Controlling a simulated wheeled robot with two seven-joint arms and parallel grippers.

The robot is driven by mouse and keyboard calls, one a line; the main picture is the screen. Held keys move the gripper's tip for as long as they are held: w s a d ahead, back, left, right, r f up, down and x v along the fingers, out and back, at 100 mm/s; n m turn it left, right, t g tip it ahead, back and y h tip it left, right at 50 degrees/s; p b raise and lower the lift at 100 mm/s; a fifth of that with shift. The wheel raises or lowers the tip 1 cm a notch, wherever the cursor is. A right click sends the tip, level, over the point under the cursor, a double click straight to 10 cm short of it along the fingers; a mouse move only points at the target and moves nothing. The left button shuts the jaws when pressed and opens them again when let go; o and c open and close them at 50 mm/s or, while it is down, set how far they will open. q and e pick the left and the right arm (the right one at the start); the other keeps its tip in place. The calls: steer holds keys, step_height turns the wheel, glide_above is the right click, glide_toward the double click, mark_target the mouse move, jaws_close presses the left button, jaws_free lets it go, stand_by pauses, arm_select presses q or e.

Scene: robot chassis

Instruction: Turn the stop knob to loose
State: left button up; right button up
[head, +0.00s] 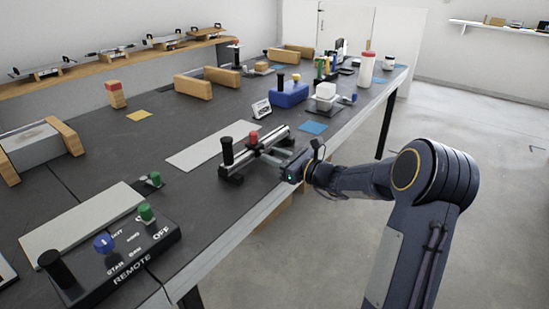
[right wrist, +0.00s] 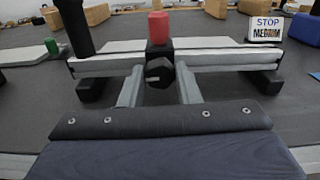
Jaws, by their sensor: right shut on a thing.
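A metal rail fixture (head: 268,142) stands at the table's front edge, with a black upright post at its left end. A red cap (head: 253,138) tops the black block on the rail; it also shows in the right wrist view (right wrist: 158,27). Below it, the dark faceted stop knob (right wrist: 159,72) faces my right gripper (right wrist: 160,80). The two grey fingers are shut on the knob, one on each side. A small sign (head: 261,108) behind the rail reads "STOP MEDIUM" in the right wrist view (right wrist: 265,28). My left gripper is not in view.
A remote panel (head: 120,262) with blue and green knobs and a black post sits at the front left. A light grey plate (head: 205,148) lies behind the rail. A blue block (head: 290,94), wooden blocks and bottles stand farther back. The floor right of the table is clear.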

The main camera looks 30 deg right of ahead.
steer(key=n+b, duration=0.4)
steer(key=b, duration=0.2)
steer(key=n+b, duration=0.5)
steer(key=b, duration=0.1)
steer(key=n+b, duration=0.4)
steer(key=b, duration=0.2)
steer(key=shift+a+f, duration=0.15)
steer(key=shift+f, duration=0.25)
steer(key=shift+r+n+b, duration=0.1)
steer(key=shift+n+b, duration=0.6)
steer(key=shift+n, duration=0.2)
steer(key=shift+r+n+b, duration=0.1)
steer(key=shift+n+b, duration=0.35)
steer(key=shift+n, duration=0.65)
steer(key=o, duration=1)
steer(key=shift+s, duration=0.1)
